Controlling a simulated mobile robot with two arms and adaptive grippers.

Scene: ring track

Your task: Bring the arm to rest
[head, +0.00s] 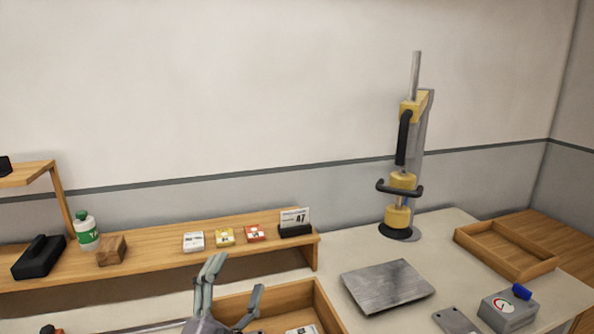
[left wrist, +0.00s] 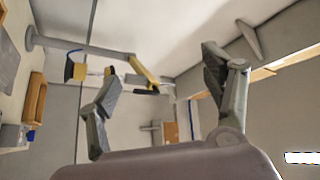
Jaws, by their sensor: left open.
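My left gripper (head: 230,292) is at the bottom of the head view, in front of a wooden tray. Its fingers are apart and I see nothing between them. In the left wrist view the left gripper (left wrist: 165,100) also has its fingers spread wide with nothing held. Far beyond the fingers there, the yellow and grey press (left wrist: 140,75) shows sideways. My right gripper is in neither view.
A wooden shelf (head: 160,243) carries a green-capped bottle (head: 87,232), a wooden block (head: 112,250), small boxes and a card stand (head: 295,224). An open wooden tray (head: 318,300) sits below. On the right are the press (head: 401,185), a metal plate (head: 387,287), an empty tray (head: 505,250) and a gauge box (head: 507,310).

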